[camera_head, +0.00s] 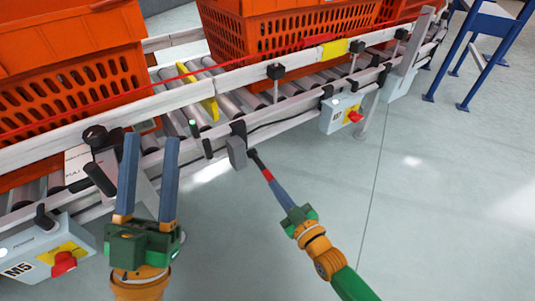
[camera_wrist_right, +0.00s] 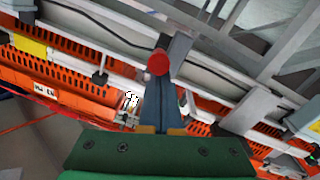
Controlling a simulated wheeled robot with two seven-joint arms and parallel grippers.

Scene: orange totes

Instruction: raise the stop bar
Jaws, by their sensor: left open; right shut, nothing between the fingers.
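A yellow bar (camera_head: 203,93), which looks like the stop bar, lies across the rollers between two orange totes. Below it, on the conveyor's near side, a grey block (camera_head: 237,153) carries a dark lever with a red end (camera_head: 267,174). My right gripper (camera_head: 274,183) is shut, its fingertips at the red end. In the right wrist view the round red end (camera_wrist_right: 158,62) lies in front of the closed fingers and hides their tips; contact cannot be told. My left gripper (camera_head: 151,138) is open and empty, in front of the conveyor's near rail.
Orange totes (camera_head: 75,95) and (camera_head: 265,30) stand on the roller conveyor. Grey control boxes with red buttons (camera_head: 340,113) and (camera_head: 45,255) hang on its near side. A blue-legged stand (camera_head: 478,55) is at the upper right. The floor at right is clear.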

